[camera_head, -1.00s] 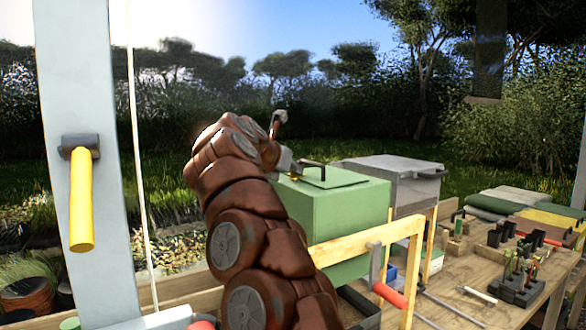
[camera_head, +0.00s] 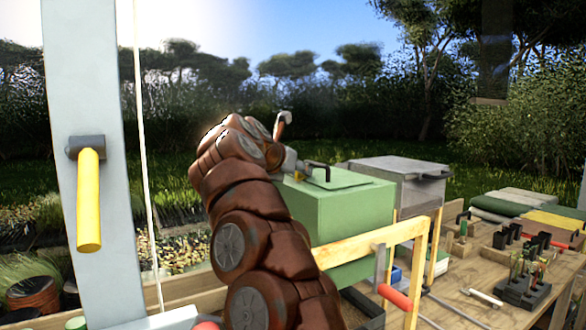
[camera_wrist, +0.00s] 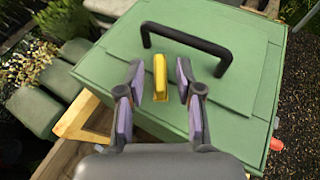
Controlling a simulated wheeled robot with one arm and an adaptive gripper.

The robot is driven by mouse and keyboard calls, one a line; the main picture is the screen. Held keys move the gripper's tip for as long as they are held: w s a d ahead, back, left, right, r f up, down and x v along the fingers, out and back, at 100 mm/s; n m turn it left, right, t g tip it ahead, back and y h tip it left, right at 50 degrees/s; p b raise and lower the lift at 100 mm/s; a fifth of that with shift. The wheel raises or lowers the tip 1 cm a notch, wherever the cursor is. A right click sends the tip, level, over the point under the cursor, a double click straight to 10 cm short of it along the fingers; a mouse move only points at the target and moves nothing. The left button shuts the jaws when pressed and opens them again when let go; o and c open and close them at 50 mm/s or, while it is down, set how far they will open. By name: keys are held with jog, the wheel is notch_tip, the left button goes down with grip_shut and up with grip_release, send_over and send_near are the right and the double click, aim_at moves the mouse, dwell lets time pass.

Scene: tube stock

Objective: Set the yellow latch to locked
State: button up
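The yellow latch (camera_wrist: 160,76) is a small upright bar on the lid of the green box (camera_wrist: 90,72), near the lid's edge and below the black handle (camera_wrist: 188,40). My gripper (camera_wrist: 158,92) is open, with one finger on each side of the latch; narrow gaps show, and I see no contact. In the head view the green box (camera_head: 350,225) stands beyond my arm. There my gripper (camera_head: 298,170) is at the box's top left edge, and only a speck of yellow shows by it. No lock marking is readable.
A yellow-handled tool (camera_head: 89,200) is on the pale post at left. A grey box (camera_head: 400,180) stands behind the green one. A wooden rail (camera_head: 370,243) with a red-handled lever (camera_head: 394,296) is in front. Tools lie on the bench at right.

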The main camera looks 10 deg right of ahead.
jog(key=shift+d+n+t+y+b, duration=0.1)
jog(key=shift+n+t+y+b, duration=0.3)
jog(key=shift+n+t+y, duration=0.3)
